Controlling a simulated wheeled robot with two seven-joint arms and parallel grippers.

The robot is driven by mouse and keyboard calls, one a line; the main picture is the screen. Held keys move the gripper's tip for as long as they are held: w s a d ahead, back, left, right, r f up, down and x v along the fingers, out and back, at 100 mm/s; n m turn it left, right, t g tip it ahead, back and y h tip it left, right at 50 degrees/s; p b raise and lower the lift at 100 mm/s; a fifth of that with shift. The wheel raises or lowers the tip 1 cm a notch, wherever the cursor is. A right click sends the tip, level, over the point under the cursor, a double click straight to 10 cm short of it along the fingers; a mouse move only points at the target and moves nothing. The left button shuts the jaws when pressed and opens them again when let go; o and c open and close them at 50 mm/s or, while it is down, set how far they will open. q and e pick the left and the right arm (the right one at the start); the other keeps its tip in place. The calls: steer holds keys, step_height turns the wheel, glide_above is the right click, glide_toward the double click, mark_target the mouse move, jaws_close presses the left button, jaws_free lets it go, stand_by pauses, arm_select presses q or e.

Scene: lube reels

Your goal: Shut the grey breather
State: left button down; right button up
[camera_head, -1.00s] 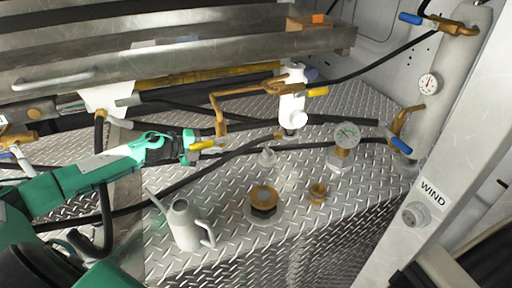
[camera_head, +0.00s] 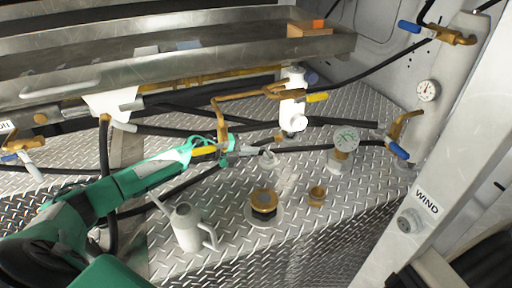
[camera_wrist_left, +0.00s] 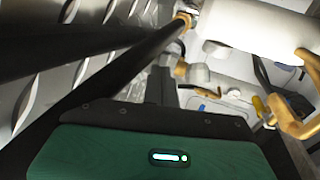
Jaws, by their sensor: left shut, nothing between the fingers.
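A small grey fitting (camera_head: 268,158), which looks like the grey breather, stands on the diamond-plate deck just right of my left gripper. My left gripper (camera_head: 256,152) is shut and empty, its tips close beside the fitting; I cannot tell whether they touch it. In the left wrist view a dark finger (camera_wrist_left: 161,86) shows beyond my green gripper body. A grey piece (camera_wrist_left: 198,74) by that finger may be the same fitting. The breather's open or shut state cannot be made out. My right gripper is not in view.
A brass cap (camera_head: 264,202), a brass cup (camera_head: 317,196) and a grey oil can (camera_head: 187,228) stand in front. Black hoses cross the deck.

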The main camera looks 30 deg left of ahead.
arm_select(q)
steer(key=shift+w+d, duration=0.55)
steer(key=shift+w, duration=0.05)
steer(key=shift+w+d, duration=0.1)
steer(key=shift+w, duration=0.05)
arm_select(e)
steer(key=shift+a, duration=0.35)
arm_select(q)
steer(key=shift+f, duration=0.1)
steer(key=shift+w+m+g+h+b, duration=0.15)
steer(key=shift+m+g+h+b, duration=0.15)
steer(key=shift+m+h+b, duration=0.1)
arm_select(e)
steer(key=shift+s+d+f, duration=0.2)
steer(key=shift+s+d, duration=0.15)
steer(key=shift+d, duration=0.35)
